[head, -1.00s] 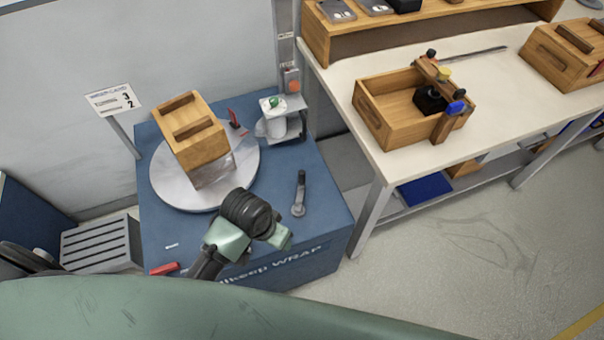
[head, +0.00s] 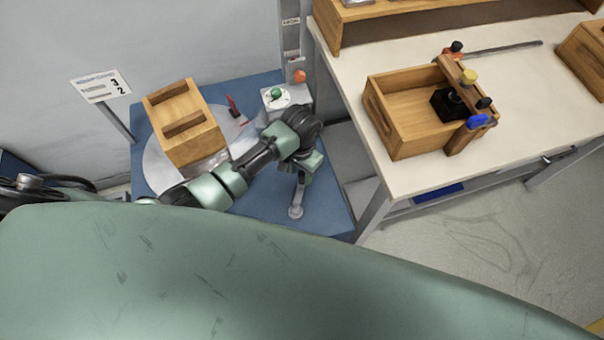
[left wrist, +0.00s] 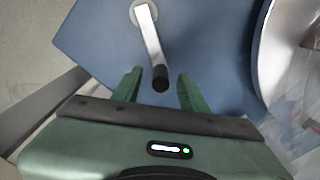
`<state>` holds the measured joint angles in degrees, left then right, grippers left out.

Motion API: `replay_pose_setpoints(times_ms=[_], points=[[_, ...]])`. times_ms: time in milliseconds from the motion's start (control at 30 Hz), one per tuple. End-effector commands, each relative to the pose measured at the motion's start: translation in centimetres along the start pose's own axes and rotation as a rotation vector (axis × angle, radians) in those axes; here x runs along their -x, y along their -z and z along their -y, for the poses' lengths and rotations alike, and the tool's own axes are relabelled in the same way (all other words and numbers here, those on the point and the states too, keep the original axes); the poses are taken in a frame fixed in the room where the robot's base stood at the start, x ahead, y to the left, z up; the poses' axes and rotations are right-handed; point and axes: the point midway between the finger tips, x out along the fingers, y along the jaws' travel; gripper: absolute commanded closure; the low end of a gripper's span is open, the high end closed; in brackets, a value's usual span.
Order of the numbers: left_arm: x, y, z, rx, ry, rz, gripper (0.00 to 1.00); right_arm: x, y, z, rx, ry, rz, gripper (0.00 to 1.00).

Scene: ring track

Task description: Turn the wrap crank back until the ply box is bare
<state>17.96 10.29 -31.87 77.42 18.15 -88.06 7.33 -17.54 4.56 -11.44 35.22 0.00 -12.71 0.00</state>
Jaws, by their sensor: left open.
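The ply box (head: 190,140) stands on the round grey turntable (head: 154,168) of the blue wrap machine. Clear film shows around its lower part, and also at the right edge of the left wrist view. The wrap crank (head: 296,207) is at the machine's right front. My left gripper (head: 303,170) is over it in the head view and hides part of its handle. In the left wrist view the crank arm (left wrist: 150,38) ends in a black grip, which lies between the open fingers of the gripper (left wrist: 159,74). Contact cannot be told. My right gripper is not in view.
A white unit with a green knob (head: 277,93) stands behind my left gripper. A card sign (head: 101,86) stands at the left. The bench (head: 360,62) at the right carries an open wooden box (head: 403,140) with a clamp.

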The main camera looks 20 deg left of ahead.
Motion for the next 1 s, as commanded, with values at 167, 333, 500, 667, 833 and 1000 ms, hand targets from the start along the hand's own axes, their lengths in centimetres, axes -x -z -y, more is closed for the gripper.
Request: replay_pose_setpoints(times_ms=[167, 333, 500, 667, 833, 1000], points=[[-2.8, 0.1, 0.0, 0.001, 0.000, 0.000, 0.57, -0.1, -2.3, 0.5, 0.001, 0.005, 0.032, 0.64], [-4.2, 0.1, 0.0, 0.000, 0.000, -0.001, 0.57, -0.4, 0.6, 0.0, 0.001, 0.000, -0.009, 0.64], [-4.5, 0.1, 0.0, 0.000, 0.000, -0.004, 0.57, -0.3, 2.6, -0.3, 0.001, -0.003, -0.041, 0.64], [-4.5, 0.1, 0.0, 0.000, 0.000, -0.003, 0.65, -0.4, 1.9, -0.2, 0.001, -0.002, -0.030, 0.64], [-4.4, 0.1, 0.0, 0.000, 0.000, -0.003, 1.00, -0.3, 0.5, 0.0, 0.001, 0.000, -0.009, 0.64], [-4.4, 0.1, 0.0, 0.000, 0.000, -0.003, 1.00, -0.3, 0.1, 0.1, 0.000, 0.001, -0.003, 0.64]])
